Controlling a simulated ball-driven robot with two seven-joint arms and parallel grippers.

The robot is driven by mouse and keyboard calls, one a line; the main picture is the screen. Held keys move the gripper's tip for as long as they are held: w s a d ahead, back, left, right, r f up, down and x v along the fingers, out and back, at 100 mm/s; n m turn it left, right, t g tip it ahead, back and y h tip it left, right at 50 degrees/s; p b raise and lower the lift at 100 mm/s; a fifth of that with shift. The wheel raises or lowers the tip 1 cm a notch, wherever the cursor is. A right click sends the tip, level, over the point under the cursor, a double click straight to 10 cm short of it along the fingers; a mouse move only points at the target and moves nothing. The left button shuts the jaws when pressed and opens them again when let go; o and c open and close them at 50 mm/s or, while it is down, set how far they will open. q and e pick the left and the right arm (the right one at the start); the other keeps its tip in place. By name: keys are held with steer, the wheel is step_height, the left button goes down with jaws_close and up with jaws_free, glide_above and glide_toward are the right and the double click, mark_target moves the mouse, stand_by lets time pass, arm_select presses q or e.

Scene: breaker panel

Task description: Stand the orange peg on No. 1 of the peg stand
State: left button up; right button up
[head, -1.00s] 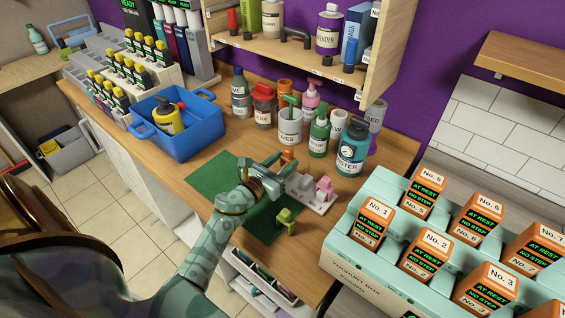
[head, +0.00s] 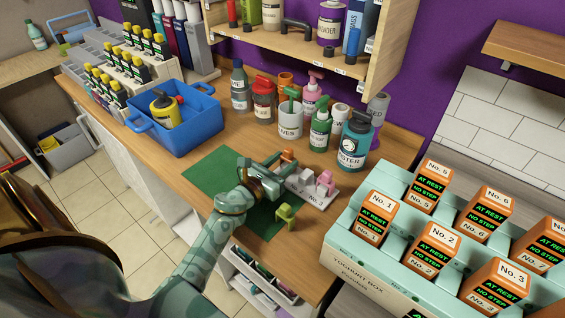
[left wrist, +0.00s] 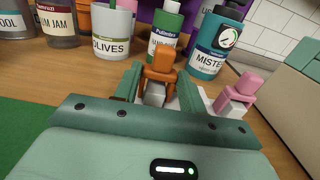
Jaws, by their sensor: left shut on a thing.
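My left gripper (head: 276,168) is shut on the orange peg (head: 287,156), at the far left end of the pale peg stand (head: 318,196). In the left wrist view the orange peg (left wrist: 160,62) is upright between the two fingers (left wrist: 158,88), with a pale grey block just below it. I cannot tell whether the peg rests on the stand. A pink peg (head: 325,179) stands on the stand to the right; it also shows in the left wrist view (left wrist: 244,86). The stand's number labels are hidden or unreadable. My right gripper is not in view.
A yellow-green peg (head: 285,213) stands near the green mat's (head: 215,172) right edge. Bottles and an olives pot (head: 290,124) stand close behind the stand. A blue crate (head: 190,130) is at the left. A box with orange cartons (head: 375,218) is at the right.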

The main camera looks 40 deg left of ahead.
arm_select(q)
steer(key=shift+a+f, duration=0.1)
steer(key=shift+f, duration=0.25)
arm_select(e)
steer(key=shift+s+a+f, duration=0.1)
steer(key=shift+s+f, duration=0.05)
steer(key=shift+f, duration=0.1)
arm_select(q)
steer(key=o, duration=1.1)
steer(key=shift+f+b, duration=0.1)
steer(key=shift+b, duration=0.2)
steer(key=s, duration=0.5)
steer(key=s+b, duration=0.1)
steer(key=s, duration=0.4)
steer(key=s+a, duration=0.1)
steer(key=s, duration=0.4)
steer(key=shift+b, duration=0.35)
steer(key=shift+s+a+r, duration=0.1)
steer(key=shift+s+r, duration=0.1)
steer(key=shift+s, duration=0.5)
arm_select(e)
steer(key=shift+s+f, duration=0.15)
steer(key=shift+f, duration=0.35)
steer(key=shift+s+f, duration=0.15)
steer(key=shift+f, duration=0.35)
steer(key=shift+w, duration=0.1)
